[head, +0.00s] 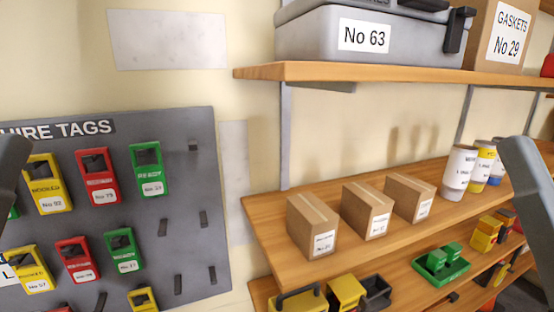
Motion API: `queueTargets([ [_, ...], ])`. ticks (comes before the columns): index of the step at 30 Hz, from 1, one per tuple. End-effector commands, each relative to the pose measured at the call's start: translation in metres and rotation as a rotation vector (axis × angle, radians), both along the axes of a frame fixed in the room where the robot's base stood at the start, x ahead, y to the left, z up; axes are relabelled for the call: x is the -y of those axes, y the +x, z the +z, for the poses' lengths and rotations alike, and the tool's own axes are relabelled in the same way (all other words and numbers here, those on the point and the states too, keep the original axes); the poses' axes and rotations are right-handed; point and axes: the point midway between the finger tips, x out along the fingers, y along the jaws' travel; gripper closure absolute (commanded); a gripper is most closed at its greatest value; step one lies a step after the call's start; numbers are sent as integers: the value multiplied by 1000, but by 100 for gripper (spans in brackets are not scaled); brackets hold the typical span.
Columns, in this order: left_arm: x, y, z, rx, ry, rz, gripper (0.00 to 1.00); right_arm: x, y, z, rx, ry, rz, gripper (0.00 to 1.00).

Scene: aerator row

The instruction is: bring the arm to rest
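A dark grey link of my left arm (10,165) cuts into the left edge of the head view. Below it, a pale piece marked "L" shows at the same edge and may belong to my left gripper (8,271). Its fingers do not show, so I cannot tell whether it is open or shut. A grey link of my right arm (530,195) slants in at the right edge. My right gripper is not in view. I see nothing held.
A grey tag board (190,130) with yellow, red and green tags hangs at left. At right, a wooden shelf (265,215) bears several cardboard boxes (367,210) and cans (459,170). A higher shelf (400,72) holds a grey case (310,30) and a gaskets box (490,35).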

Motion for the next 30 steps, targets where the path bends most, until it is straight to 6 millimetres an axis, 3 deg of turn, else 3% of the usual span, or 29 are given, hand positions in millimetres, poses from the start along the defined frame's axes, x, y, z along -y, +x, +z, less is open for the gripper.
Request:
queueTargets([
  [1,0,0,42,-1,-1,1,100,0,-1,43,4,0,0,50],
  [5,0,1,95,-2,-1,1,100,0,0,96,3,0,0,50],
  [18,-1,2,305,-3,-1,1,100,0,0,307,2,0,0,50],
  [21,-1,2,334,-3,-1,1,100,0,0,336,2,0,0,50],
  [24,-1,2,349,-4,-1,1,100,0,0,350,2,0,0,50],
  [30,-1,2,348,-3,-1,1,100,0,0,349,1,0,0,50],
])
